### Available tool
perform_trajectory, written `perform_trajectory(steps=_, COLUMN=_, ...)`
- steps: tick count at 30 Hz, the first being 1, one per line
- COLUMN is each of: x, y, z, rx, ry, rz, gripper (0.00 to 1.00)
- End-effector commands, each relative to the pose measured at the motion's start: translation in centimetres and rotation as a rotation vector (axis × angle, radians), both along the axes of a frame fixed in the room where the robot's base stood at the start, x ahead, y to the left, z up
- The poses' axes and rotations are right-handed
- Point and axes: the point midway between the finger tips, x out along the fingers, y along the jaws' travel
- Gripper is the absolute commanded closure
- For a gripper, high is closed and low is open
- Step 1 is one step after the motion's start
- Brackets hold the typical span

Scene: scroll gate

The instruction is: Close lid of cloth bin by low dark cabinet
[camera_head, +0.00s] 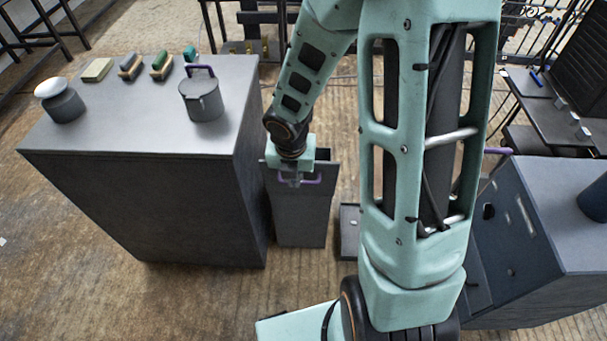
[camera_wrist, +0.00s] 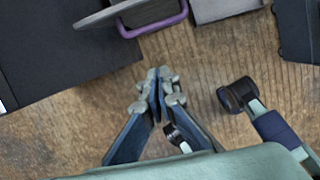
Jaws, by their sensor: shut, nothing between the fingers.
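A tall grey bin (camera_head: 300,222) stands on the floor against the right side of the low dark cabinet (camera_head: 150,200). A purple handle (camera_head: 312,182) shows at the bin's upper front, and a dark gap shows at its top behind my arm. My gripper (camera_head: 294,179) is in front of the bin's top and partly covers it. The fingers are shut, empty and apart from the handle. How far the lid is tilted is hard to tell.
A lidded pot (camera_head: 202,98), a white-topped jar (camera_head: 61,101) and several brushes stand on the cabinet. A small grey tray (camera_head: 349,232) lies on the floor right of the bin. A blue-grey unit (camera_head: 540,210) stands at the right. Wooden floor is clear in front.

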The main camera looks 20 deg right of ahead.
Motion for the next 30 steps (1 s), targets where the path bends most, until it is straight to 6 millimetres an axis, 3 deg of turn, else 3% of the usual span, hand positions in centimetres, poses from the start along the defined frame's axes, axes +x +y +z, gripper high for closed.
perform_trajectory(steps=8, x=-0.5, y=-0.2, z=-2.4, rx=-0.011, ry=0.021, rz=0.054, gripper=1.00)
perform_trajectory(steps=22, x=1.3, y=-0.8, z=-10.9, rx=-0.013, ry=0.021, rz=0.051, gripper=1.00)
perform_trajectory(steps=24, x=2.6, y=-1.3, z=-10.1, rx=-0.010, ry=0.016, rz=0.044, gripper=1.00)
perform_trajectory(steps=30, x=4.6, y=-2.0, z=-10.2, rx=-0.011, ry=0.019, rz=0.046, gripper=1.00)
